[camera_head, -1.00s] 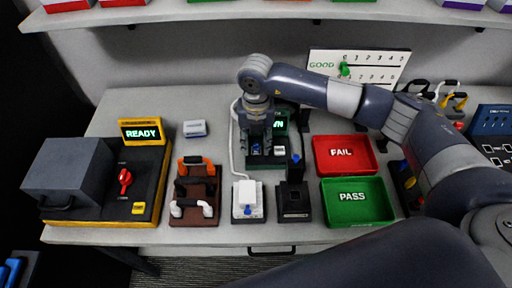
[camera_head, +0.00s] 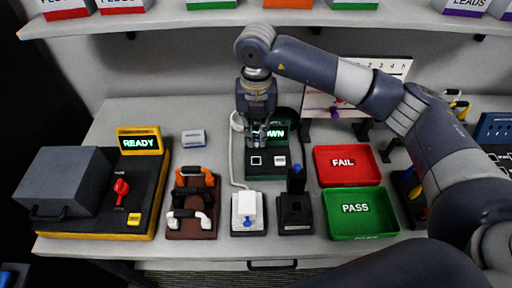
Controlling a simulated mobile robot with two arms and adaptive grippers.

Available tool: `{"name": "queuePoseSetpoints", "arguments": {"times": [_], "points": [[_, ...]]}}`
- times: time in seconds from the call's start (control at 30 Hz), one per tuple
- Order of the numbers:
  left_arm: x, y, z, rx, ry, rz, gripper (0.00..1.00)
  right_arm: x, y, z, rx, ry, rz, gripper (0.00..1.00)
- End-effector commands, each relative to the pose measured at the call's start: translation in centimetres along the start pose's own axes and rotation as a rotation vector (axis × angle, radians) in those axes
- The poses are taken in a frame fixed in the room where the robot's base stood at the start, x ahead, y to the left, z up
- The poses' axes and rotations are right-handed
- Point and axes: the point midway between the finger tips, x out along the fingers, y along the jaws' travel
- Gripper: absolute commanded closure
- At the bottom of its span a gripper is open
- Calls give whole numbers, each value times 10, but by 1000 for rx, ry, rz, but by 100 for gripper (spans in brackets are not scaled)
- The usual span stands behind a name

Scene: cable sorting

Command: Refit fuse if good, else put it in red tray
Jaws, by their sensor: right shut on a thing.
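My right gripper (camera_head: 257,143) reaches down over the dark green unit (camera_head: 265,174), whose lit screen (camera_head: 277,132) partly shows "OWN". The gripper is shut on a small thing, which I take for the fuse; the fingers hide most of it. The fingertips are just above and behind a dark square (camera_head: 256,161) with a pale rim on the unit's top. The red tray (camera_head: 343,178), marked FAIL, is empty to the right. The green tray (camera_head: 357,228), marked PASS, is empty in front of it. My left gripper is not in view.
A black-and-yellow tester (camera_head: 139,190) with a READY screen and red knob stands left. Beside it are a brown rack (camera_head: 191,232) with several handled leads, a white switch (camera_head: 246,203) on a base and a black stand (camera_head: 295,210). My right arm spans the back right.

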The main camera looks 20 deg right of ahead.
Motion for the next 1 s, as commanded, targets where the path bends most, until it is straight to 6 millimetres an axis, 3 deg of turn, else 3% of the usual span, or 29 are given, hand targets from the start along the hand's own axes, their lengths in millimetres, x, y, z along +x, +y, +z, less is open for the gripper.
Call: {"name": "queuePoseSetpoints", "arguments": {"times": [0.2,0.6,1.0], "points": [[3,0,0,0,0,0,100,-25,0,0,1,0,0,97],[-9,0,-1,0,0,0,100,-50,0,0,1,0,1,97],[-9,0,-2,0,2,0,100,-51,0,0,-9,1,0,97]]}}
